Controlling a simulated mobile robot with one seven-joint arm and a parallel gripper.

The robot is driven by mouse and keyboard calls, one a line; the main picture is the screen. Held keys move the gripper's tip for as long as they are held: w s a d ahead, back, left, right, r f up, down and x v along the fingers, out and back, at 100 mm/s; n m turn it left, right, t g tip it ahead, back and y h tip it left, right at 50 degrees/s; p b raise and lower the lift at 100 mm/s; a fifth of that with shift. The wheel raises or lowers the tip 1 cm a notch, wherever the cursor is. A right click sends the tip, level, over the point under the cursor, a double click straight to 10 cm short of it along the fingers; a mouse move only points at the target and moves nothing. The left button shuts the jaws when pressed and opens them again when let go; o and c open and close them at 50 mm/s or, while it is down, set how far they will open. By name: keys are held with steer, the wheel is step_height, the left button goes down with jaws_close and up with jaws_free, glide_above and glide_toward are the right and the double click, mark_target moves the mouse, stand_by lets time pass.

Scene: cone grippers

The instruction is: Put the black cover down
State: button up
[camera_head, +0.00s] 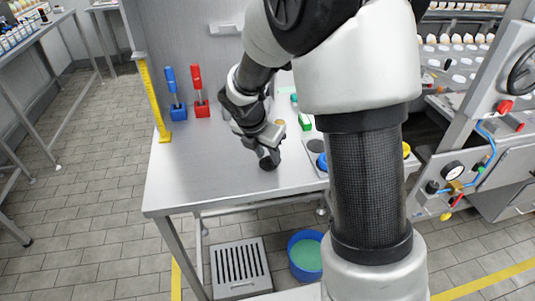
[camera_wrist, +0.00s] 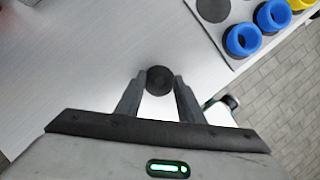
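The black cover (camera_wrist: 159,80) is a small dark round piece between my gripper's fingertips in the wrist view. In the head view the black cover (camera_head: 268,163) shows just under the fingers, low over or on the metal table near its front edge. My gripper (camera_head: 268,150) points down there. In the wrist view the two fingers of my gripper (camera_wrist: 160,84) stand on either side of the cover and appear to touch it. Whether the cover rests on the table is hard to tell.
A grey plate (camera_wrist: 215,30) with a dark round spot and blue rings (camera_wrist: 242,39) lies to the right on the table (camera_head: 195,185). A blue-handled tool (camera_head: 174,95) and a red-handled tool (camera_head: 198,92) stand at the back left. The table's left part is clear.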

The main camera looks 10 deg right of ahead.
steer(key=p+v, duration=0.2)
steer(key=v, duration=0.9)
steer(key=s+d+r+m+t+y, duration=0.1)
steer(key=s+r+m, duration=0.4)
steer(key=s+m, duration=0.5)
steer(key=s+d+r+m+t+y, duration=0.1)
steer(key=s+r+m, duration=0.4)
steer(key=s+m, duration=0.6)
steer(key=d+m+y, duration=0.1)
steer(key=m, duration=0.5)
steer(key=shift+s+d+r, duration=0.3)
steer(key=shift+d+r, duration=0.05)
steer(key=shift+d, duration=0.05)
steer(key=shift+c, duration=0.5)
steer(key=shift+d, duration=0.15)
